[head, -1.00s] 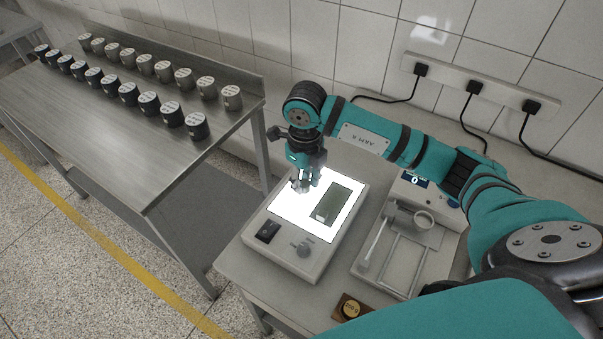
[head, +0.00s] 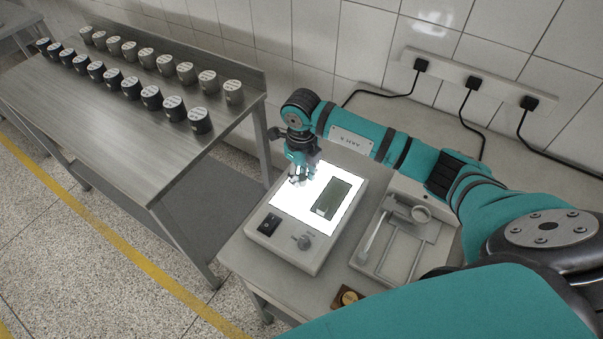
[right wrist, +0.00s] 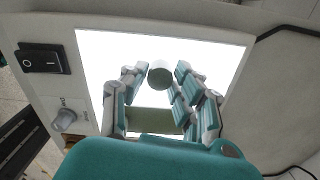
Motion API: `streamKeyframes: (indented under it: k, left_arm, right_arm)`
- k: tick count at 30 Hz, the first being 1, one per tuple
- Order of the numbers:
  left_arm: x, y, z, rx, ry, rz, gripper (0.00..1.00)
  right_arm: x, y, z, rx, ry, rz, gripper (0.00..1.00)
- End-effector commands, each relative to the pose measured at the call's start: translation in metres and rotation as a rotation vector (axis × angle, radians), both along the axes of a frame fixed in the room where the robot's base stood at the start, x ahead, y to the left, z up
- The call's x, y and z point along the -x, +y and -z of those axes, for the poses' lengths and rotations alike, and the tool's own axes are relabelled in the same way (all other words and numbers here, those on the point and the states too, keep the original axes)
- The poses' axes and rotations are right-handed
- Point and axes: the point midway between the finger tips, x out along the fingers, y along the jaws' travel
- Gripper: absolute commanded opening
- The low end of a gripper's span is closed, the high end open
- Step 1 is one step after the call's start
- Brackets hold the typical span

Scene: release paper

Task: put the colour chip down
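A dark green rectangular chip (head: 332,197) with a paler lower end lies flat on the bright panel (head: 300,206) of a light box. My right gripper (head: 298,180) is over the panel's left part, left of this chip. In the right wrist view, its fingers (right wrist: 162,88) are apart, on either side of a small round grey-green piece (right wrist: 160,75). I cannot tell whether they touch it. The green chip (right wrist: 152,122) shows there too, partly hidden by the gripper. My left gripper is not in view.
The light box has a black switch (head: 268,224) and a knob (head: 303,242). A grey tray (head: 372,266) with a cup stands to its right; a small brown block (head: 347,297) lies in front. Several pots (head: 198,121) stand in rows on the steel table (head: 150,165) at left.

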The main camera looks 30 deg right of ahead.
Motion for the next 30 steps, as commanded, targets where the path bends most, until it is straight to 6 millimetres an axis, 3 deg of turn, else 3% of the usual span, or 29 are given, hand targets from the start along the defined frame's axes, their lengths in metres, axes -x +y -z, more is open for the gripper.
streamKeyframes:
  k: [1, 4, 16, 30]
  left_arm:
    - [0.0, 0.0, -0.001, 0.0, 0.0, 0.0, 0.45]
    - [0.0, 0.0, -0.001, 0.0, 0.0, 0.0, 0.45]
    - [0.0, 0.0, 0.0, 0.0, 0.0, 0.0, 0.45]
    - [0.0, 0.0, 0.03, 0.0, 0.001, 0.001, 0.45]
  right_arm:
    - [0.0, 0.0, -0.001, 0.0, 0.0, 0.0, 0.36]
    - [0.0, 0.0, -0.001, 0.0, 0.0, 0.0, 0.49]
    - [-0.001, 0.0, -0.009, -0.001, -0.005, 0.0, 0.49]
    - [-0.001, 0.0, -0.101, 0.0, -0.005, 0.0, 0.49]
